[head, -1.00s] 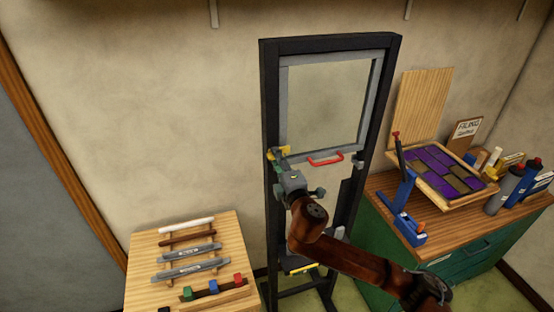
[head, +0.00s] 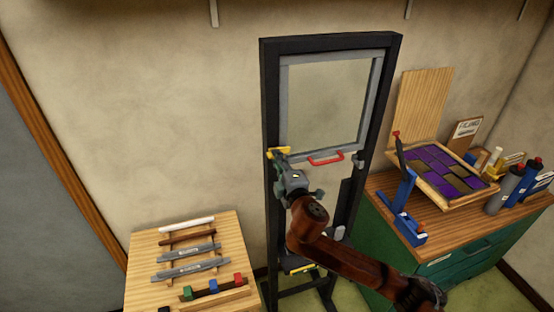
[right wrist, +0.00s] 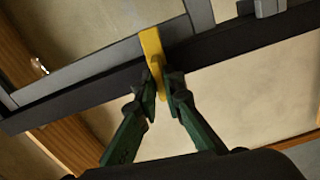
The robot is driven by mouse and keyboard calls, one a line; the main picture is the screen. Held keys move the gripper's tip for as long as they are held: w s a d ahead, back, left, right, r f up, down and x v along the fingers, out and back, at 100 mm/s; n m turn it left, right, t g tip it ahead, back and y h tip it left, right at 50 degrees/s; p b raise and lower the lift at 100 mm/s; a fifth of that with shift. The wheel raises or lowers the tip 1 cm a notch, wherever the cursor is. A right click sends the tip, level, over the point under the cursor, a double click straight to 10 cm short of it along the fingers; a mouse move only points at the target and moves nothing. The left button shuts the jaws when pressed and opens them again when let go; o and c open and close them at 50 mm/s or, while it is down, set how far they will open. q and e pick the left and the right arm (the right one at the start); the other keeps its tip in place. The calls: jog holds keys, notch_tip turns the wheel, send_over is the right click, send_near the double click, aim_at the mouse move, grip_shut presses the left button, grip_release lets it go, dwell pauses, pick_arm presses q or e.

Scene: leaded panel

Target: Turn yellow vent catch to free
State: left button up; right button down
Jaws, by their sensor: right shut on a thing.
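The yellow vent catch (head: 279,152) sits at the lower left corner of the grey-framed vent pane, on the black stand's left post. In the right wrist view the yellow catch (right wrist: 152,47) lies across the grey vent frame and the dark post. My right gripper (head: 281,164) reaches the catch from below. In the right wrist view the green fingers of this gripper (right wrist: 160,86) are shut on the catch's lower end, partly hiding it. The grey vent frame (head: 284,105) looks closed in the black stand (head: 269,100). My left gripper is not in view.
A red handle (head: 326,159) is on the vent's bottom edge, close right of my gripper. A wooden table (head: 145,265) with bars and coloured blocks stands left. A green cabinet (head: 465,262) with a tray of purple panes (head: 440,168) and bottles stands right.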

jog(key=m+p, duration=0.2)
jog(key=m, duration=1.4)
jog(key=shift+f+m, duration=0.1)
jog(key=shift+m, duration=0.2)
dwell(0.4)
jog(key=c, duration=2)
grip_release()
jog(key=shift+c, duration=0.2)
